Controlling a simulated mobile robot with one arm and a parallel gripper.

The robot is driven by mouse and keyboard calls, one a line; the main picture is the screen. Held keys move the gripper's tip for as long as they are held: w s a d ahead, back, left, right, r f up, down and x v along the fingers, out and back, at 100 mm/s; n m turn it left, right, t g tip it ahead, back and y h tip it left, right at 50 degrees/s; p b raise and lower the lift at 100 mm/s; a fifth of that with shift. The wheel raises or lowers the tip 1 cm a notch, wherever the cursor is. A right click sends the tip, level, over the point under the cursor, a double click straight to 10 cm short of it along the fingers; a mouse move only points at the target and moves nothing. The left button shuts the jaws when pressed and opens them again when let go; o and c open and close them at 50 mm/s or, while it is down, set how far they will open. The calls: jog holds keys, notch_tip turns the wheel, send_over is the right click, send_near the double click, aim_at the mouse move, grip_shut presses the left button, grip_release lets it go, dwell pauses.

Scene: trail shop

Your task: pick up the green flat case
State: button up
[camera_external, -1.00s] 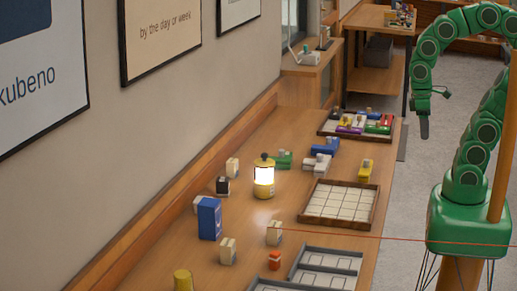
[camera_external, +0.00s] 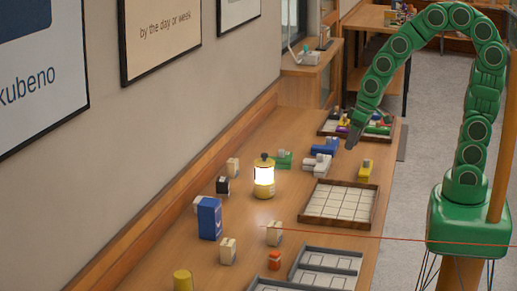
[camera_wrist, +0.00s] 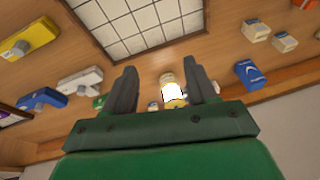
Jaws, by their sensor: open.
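A green flat case (camera_external: 283,161) with a grey knob lies on the table just behind the lantern, near the wall side. In the wrist view a small part of it (camera_wrist: 98,103) seems to show beside the left finger, partly hidden. Another green piece (camera_external: 379,130) lies in the far tray among coloured pieces. My gripper (camera_external: 352,142) is open and empty above the table, to the right of the loose green case and apart from it. In the wrist view its two fingers (camera_wrist: 159,66) are spread, with the lantern seen between them.
A lit yellow lantern (camera_external: 264,180) stands close to the green case. White (camera_external: 317,165), blue (camera_external: 324,147) and yellow (camera_external: 365,168) cases lie nearby. An empty gridded tray (camera_external: 340,202) is at the right edge. A blue box (camera_external: 209,218) stands nearer the front.

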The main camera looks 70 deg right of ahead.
jog(key=w+d+f+m+t, duration=0.1)
jog(key=w+f, duration=0.1)
jog(key=w, duration=0.3)
jog(key=w+d+f+t, duration=0.2)
jog(key=w, duration=0.3)
jog(key=m+t+h, duration=0.4)
jog(key=m+h, duration=0.1)
jog(key=h, duration=0.4)
send_near(285, 158)
jog(key=shift+w+d+r, duration=0.25)
jog(key=shift+w+r, duration=0.15)
jog(key=shift+r, duration=0.05)
jog(key=shift+w+d+r, duration=0.2)
jog(key=shift+w+r, duration=0.2)
jog(key=shift+r, duration=0.1)
jog(key=shift+x, duration=3.85)
jog(key=shift+f, duration=0.1)
grip_shut()
